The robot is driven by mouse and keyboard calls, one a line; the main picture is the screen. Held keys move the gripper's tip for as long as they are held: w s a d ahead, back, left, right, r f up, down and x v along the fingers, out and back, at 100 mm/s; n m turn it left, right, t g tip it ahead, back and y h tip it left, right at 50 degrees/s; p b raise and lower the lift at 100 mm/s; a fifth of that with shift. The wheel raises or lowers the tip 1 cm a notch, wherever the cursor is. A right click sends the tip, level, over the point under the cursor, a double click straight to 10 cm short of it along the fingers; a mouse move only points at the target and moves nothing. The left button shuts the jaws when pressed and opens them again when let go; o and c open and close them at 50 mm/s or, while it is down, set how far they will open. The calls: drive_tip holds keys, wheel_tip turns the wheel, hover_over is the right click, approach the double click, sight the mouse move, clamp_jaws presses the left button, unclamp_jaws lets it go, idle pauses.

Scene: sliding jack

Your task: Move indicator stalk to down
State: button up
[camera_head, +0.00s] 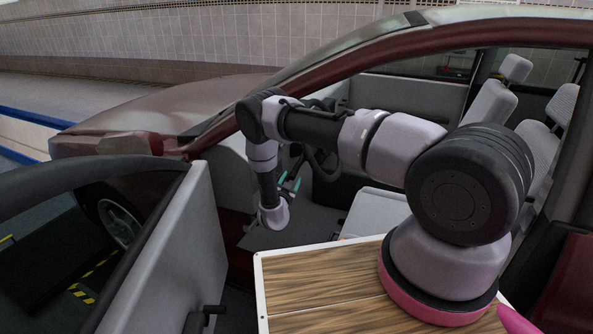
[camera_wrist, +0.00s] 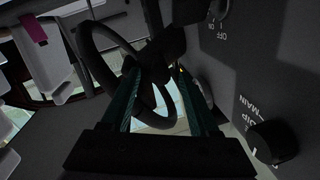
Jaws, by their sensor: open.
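My gripper (camera_head: 289,184) reaches through the open door of the car, near the steering wheel. In the wrist view its two green fingers (camera_wrist: 156,75) stand apart, with nothing visibly held between them. The steering wheel's dark rim (camera_wrist: 88,52) lies just beyond and left of the fingers. A dark column housing (camera_wrist: 162,48) shows past the fingertips. The indicator stalk cannot be told apart from this dark housing and wheel, so its position is unclear. My arm partly hides the wheel in the head view.
A grey dash panel at the right of the wrist view carries a black knob (camera_wrist: 272,143) marked MAIN and DIP, and a switch (camera_wrist: 222,10) marked ON and OFF. The open car door (camera_head: 180,258) stands left of my arm. Light seats (camera_head: 490,108) are behind it.

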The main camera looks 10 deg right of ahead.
sight(296, 168)
drive_tip(key=x, duration=0.8)
clamp_jaws()
drive_tip(key=shift+a, duration=0.1)
idle(1.2)
